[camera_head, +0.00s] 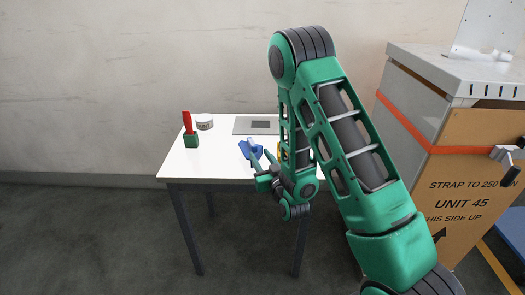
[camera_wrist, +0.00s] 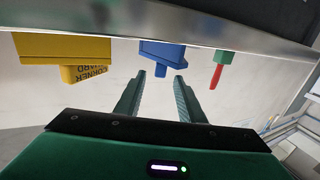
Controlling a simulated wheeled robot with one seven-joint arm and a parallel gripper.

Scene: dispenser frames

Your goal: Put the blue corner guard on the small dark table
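In the wrist view, the blue corner guard (camera_wrist: 162,52) appears upside down, beyond and roughly in line with the gap between my fingers. My gripper (camera_head: 261,160) is at the table's front edge, close to the guard. In the wrist view, my gripper (camera_wrist: 160,78) is open, with nothing between its fingers. No small dark table can be made out; the table in view has a white top (camera_head: 215,165) and dark legs.
A yellow corner guard (camera_wrist: 65,48) stands beside the blue one. A green block (camera_head: 191,140) with a red upright part, a white tin (camera_head: 204,122) and a grey flat plate (camera_head: 248,126) are also on the table. A large strapped crate (camera_head: 465,185) stands at right. Floor at left is clear.

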